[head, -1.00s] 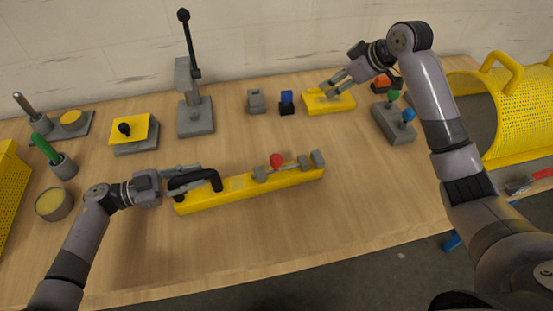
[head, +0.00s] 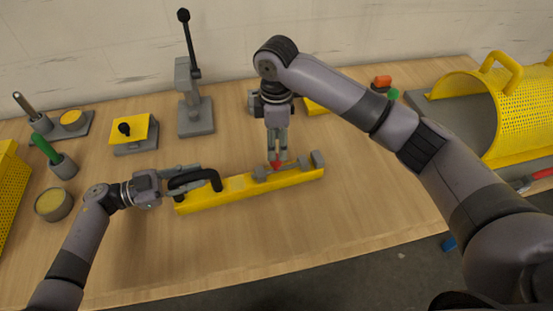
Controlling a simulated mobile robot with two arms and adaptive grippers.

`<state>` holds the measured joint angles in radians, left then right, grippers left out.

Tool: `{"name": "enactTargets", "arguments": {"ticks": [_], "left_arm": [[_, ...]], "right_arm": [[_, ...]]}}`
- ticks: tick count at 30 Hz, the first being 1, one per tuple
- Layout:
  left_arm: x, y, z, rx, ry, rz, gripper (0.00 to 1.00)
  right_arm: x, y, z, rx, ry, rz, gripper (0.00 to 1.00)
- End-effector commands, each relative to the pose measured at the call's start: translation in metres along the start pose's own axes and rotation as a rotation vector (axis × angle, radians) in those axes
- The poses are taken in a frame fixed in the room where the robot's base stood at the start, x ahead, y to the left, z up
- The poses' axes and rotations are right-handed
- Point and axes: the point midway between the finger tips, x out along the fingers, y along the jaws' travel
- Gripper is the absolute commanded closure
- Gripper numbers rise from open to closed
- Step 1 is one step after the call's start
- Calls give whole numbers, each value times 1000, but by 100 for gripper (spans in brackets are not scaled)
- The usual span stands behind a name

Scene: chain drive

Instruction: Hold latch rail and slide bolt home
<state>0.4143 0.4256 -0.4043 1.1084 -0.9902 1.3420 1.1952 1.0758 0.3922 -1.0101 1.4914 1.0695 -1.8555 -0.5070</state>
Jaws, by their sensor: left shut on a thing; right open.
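The yellow latch rail (head: 228,192) lies on the table in front of me, with a black handle (head: 212,178) at its left end. My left gripper (head: 188,182) is shut on this handle. Towards the right end of the rail sits a grey bolt in grey brackets (head: 318,160), with a red knob (head: 276,165). My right gripper (head: 277,157) points down from above, open, with its fingertips at the red knob. The fingers partly hide the knob, and I cannot tell whether they touch it.
Behind stand a grey lever press (head: 194,115), a yellow-topped block with a black knob (head: 130,135) and a yellow block (head: 316,107), partly hidden by my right arm. A yellow perforated guard (head: 520,110) is at the right. The table front is clear.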

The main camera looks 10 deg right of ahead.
Motion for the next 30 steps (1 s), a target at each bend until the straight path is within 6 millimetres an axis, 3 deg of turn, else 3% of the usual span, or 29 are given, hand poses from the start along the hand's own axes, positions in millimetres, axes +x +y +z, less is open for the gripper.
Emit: {"name": "enactTargets", "arguments": {"ticks": [6, 12, 24, 30], "left_arm": [[-1, 0, 1, -1, -2, -1, 100], [-1, 0, 1, -1, -3, -1, 100], [-1, 0, 1, -1, -3, -1, 100], [-1, 0, 1, -1, -3, -1, 100]], "right_arm": [[44, 0, 1, 2, -1, -2, 53], [69, 0, 0, 1, 1, 0, 53], [76, 0, 0, 1, 2, 2, 53], [76, 0, 0, 1, 2, 1, 66]]}}
